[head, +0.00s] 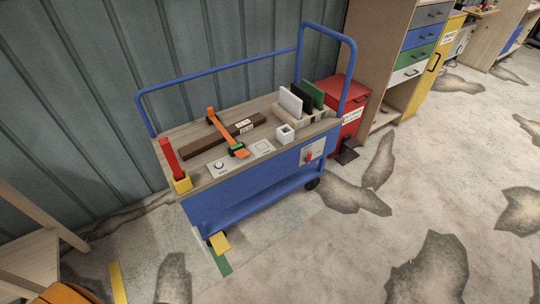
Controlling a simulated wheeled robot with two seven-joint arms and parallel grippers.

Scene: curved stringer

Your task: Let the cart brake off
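The cart (240,190) has a blue body, a wooden top and a blue tube handle frame. It stands against the grey panelled wall. A yellow pedal-like plate (221,243) sticks out low at its front left corner, by a dark caster. It looks tilted, but I cannot tell its exact position. A white plate with a red knob or lever (308,157) is on the cart's front side, near the right. Another dark caster (312,183) shows under the right end. Neither of my grippers is in view.
A red bin (350,108) stands right of the cart. The patchy floor in front is clear.

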